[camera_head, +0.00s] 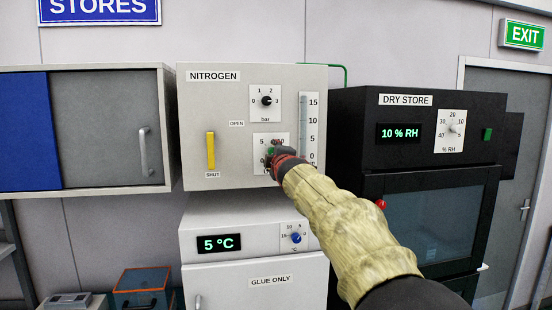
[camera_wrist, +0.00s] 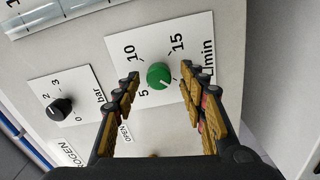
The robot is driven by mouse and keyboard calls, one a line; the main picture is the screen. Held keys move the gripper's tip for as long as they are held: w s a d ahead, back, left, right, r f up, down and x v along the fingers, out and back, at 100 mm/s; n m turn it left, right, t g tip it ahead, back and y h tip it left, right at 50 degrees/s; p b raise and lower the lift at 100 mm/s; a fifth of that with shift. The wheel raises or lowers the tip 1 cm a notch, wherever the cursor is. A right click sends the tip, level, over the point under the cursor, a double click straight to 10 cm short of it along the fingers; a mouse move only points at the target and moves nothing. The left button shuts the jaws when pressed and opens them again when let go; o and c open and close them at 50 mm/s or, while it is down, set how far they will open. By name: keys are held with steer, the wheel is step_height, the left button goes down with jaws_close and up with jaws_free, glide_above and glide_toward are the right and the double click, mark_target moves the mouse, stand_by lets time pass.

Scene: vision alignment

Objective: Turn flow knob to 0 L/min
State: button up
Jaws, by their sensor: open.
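The green flow knob (camera_wrist: 160,76) sits on a white dial plate marked 5, 10, 15 and L/min in the wrist view. A pale mark shows near the knob's lower right edge; its exact reading is unclear, and I cannot make out the 0 mark there. My gripper (camera_wrist: 160,88) is open, with one finger on each side of the knob and gaps between. In the head view my gripper (camera_head: 271,157) is in front of the flow dial plate (camera_head: 259,139) on the nitrogen panel (camera_head: 222,115) and hides most of the knob.
A black pressure knob (camera_head: 266,101) marked bar is above the flow dial; it also shows in the wrist view (camera_wrist: 60,108). A flow tube (camera_head: 303,125) stands close at right. A yellow lever (camera_head: 211,150) is upright at left. The dry store (camera_head: 400,150) is to the right.

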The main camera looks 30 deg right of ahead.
steer(key=v, duration=1.1)
steer(key=shift+s, duration=0.35)
steer(key=shift+a+r, duration=0.1)
